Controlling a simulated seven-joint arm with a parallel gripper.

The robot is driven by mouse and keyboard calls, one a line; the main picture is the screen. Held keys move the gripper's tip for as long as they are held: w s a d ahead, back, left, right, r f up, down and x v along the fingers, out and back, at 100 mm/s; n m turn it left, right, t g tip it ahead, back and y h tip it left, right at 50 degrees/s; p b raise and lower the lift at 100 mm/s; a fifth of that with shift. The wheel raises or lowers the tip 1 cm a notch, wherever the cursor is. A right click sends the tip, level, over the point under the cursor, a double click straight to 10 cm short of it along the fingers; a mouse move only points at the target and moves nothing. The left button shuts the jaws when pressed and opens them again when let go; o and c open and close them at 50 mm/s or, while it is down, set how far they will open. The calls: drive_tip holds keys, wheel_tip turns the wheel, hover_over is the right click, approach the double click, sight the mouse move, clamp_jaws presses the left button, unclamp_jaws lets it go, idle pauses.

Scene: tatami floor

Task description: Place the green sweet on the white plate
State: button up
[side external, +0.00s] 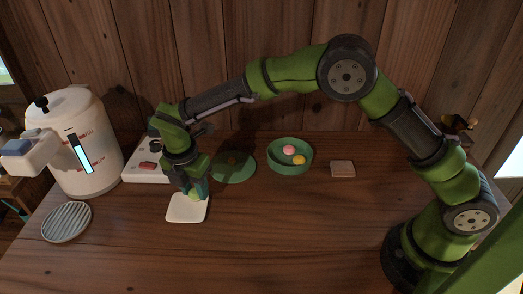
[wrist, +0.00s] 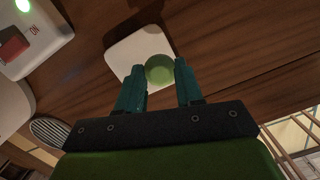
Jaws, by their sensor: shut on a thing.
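The green sweet (side external: 194,195) is a small round ball between the fingers of my gripper (side external: 195,193). In the wrist view the green sweet (wrist: 159,70) shows between the teal fingertips of my gripper (wrist: 156,78). My gripper points down and is shut on the sweet. The white plate (side external: 187,213) is square with rounded corners and lies on the wooden table. The sweet is over the plate's back part; I cannot tell whether it touches the plate. The white plate (wrist: 124,50) also shows behind the sweet in the wrist view.
A green bowl (side external: 275,163) holds a pink sweet (side external: 288,150) and a yellow sweet (side external: 299,160). A white dispenser (side external: 85,150) and a ribbed coaster (side external: 66,222) stand left. The table front is clear.

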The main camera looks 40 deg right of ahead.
sight(195, 193)
drive_tip(key=shift+f, duration=1.75)
drive_tip(key=o, duration=1)
drive_tip(key=shift+f, duration=0.1)
